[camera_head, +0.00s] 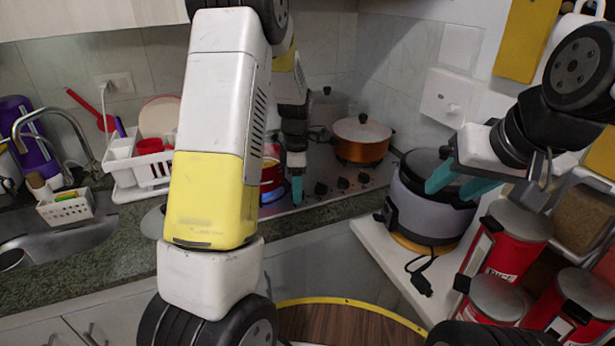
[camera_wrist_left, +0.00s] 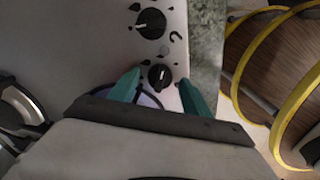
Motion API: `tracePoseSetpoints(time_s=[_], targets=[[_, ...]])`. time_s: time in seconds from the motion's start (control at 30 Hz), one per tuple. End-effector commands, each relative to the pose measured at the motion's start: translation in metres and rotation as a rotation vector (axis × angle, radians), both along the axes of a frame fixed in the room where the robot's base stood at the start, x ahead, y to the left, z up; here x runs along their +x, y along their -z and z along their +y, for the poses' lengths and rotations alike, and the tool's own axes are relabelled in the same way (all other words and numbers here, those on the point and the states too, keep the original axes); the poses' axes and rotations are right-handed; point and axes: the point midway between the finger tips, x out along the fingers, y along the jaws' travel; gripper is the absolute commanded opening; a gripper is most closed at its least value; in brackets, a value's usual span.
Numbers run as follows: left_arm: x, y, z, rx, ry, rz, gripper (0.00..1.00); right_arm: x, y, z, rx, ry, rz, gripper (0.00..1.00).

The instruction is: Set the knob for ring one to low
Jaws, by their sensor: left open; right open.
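The stove panel (camera_head: 310,200) carries several black knobs in a row; one knob (camera_head: 321,188) shows just right of my left gripper (camera_head: 297,188) in the head view. In the left wrist view a black knob with a pale pointer mark (camera_wrist_left: 159,76) sits between the teal fingertips of my left gripper (camera_wrist_left: 160,88), which is open. I cannot tell whether the fingers touch it. A second knob (camera_wrist_left: 151,23) lies beyond it. Which knob belongs to ring one cannot be read. My right gripper (camera_head: 459,184) is open in front of the rice cooker (camera_head: 432,208).
An orange pot (camera_head: 362,140) stands on the stove behind the knobs. Red canisters (camera_head: 508,240) stand at the right. A white dish rack (camera_head: 140,165) and a sink (camera_head: 50,240) are at the left. A granite counter edge (camera_wrist_left: 207,40) borders the panel.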

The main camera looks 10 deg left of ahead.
Motion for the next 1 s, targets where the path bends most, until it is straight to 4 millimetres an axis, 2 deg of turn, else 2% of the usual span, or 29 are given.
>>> tracePoseSetpoints(time_s=[0.03, 0.3, 0.33, 0.67, 1.0], targets=[[0.0, -0.0001, 0.0, 0.0, 0.0, 0.0, 0.57, 0.0, 0.0, 0.0, 0.0, 0.0, 0.0, 0.44], [0.0001, -0.0004, 0.0, 0.0, 0.0, 0.0, 0.04, 0.0, 0.0, 0.0, 0.0, 0.0, 0.0, 0.44], [0.0001, -0.0004, 0.0, 0.0, 0.0, -0.001, 0.0, 0.0, 0.0, 0.0, 0.0, 0.0, 0.0, 0.44], [0.0003, -0.0006, 0.0002, 0.0, 0.049, -0.001, 0.0, 0.0, 0.0, 0.0, 0.0, 0.0, 0.0, 0.44], [0.0004, -0.0009, 0.0002, -0.001, 0.276, -0.002, 0.0, 0.0, 0.0, 0.0, 0.0, 0.0, 0.0, 0.44]])
